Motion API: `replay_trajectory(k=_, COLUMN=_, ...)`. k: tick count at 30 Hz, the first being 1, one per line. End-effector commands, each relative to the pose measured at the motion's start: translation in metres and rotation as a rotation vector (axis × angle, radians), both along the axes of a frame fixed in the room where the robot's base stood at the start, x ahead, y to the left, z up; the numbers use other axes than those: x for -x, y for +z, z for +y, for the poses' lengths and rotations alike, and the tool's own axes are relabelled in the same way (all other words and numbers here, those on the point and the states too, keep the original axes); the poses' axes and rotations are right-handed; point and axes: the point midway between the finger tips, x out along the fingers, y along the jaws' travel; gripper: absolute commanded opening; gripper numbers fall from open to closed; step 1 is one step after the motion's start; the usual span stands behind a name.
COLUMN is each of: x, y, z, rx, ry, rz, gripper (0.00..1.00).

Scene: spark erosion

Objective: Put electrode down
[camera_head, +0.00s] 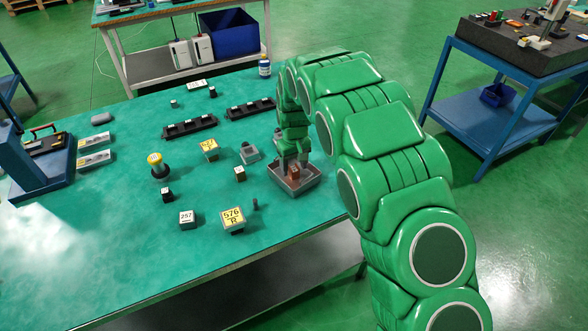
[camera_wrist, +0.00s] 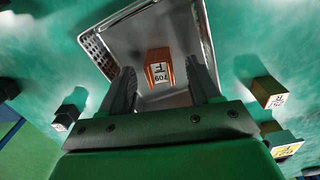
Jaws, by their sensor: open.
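The copper-coloured electrode (camera_wrist: 158,66) stands inside a grey metal tray (camera_wrist: 120,14), with a white label reading 709 on it. In the head view the electrode (camera_head: 293,172) shows in the tray (camera_head: 290,196) near the table's right front edge. My gripper (camera_wrist: 160,82) is open, with one dark finger on each side of the electrode and a visible gap to each. In the head view my gripper (camera_head: 292,163) reaches down into the tray from above. Whether the electrode's underside touches the tray floor is hidden.
Two black racks (camera_head: 190,127) lie behind. The table's front left is bare.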

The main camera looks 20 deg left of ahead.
Motion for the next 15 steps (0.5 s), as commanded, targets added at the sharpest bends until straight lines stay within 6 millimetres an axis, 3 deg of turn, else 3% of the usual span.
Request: replay_trajectory(k=15, x=-0.001, y=0.089, z=0.001, rx=-0.002, ry=0.000, rz=-0.004, gripper=0.62)
